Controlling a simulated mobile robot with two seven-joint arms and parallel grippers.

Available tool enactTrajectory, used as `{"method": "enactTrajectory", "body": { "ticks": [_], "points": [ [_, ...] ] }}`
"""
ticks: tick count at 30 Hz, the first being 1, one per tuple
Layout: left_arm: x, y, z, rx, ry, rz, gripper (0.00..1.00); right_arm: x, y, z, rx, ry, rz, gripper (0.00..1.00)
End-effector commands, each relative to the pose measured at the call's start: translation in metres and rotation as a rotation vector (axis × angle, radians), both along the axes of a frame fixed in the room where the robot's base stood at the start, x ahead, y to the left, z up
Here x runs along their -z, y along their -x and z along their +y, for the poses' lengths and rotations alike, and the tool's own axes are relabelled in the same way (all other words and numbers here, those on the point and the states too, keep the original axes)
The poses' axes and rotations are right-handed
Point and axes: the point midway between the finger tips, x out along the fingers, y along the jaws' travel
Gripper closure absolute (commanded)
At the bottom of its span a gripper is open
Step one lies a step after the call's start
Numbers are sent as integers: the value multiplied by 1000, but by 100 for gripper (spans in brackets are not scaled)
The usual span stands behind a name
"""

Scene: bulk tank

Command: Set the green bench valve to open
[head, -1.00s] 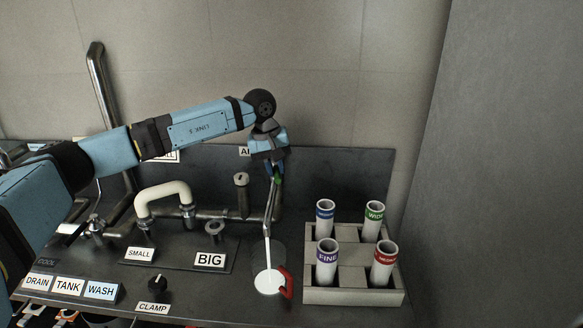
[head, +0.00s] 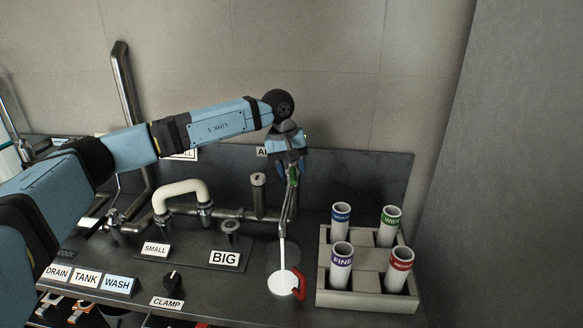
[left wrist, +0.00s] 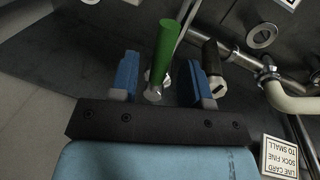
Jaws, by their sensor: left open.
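The green bench valve handle (left wrist: 165,50) stands between the two blue fingers of my left gripper (left wrist: 166,75) in the left wrist view, with a gap on each side. The gripper is open and around the handle, and no contact shows. Part of the valve body is hidden by the gripper in the head view. My right gripper is not in view.
A rack (head: 365,300) with several labelled tubes stands to the right. A white disc (head: 283,282) and red handle (head: 299,283) sit below the pipe. A capped post (head: 258,195) and a cream pipe loop (head: 181,188) stand to the left. A dark backboard (head: 370,190) rises behind.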

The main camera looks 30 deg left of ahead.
Motion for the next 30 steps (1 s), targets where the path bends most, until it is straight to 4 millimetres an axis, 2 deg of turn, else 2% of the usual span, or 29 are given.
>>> {"method": "enactTrajectory", "body": {
  "ticks": [5, 15, 18, 24, 30],
  "points": [
    [-22, 2, 4, -2, 1, -4, 57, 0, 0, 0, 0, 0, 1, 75],
    [-97, 9, 16, -1, 1, -4, 57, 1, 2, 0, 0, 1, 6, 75],
    [-114, 11, 19, -1, 0, -4, 57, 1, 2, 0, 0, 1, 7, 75],
    [-132, 14, 23, 0, 0, -1, 57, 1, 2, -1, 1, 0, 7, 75],
    [-135, 14, 23, 0, 0, -1, 57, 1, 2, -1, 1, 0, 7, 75]
  ]
}}
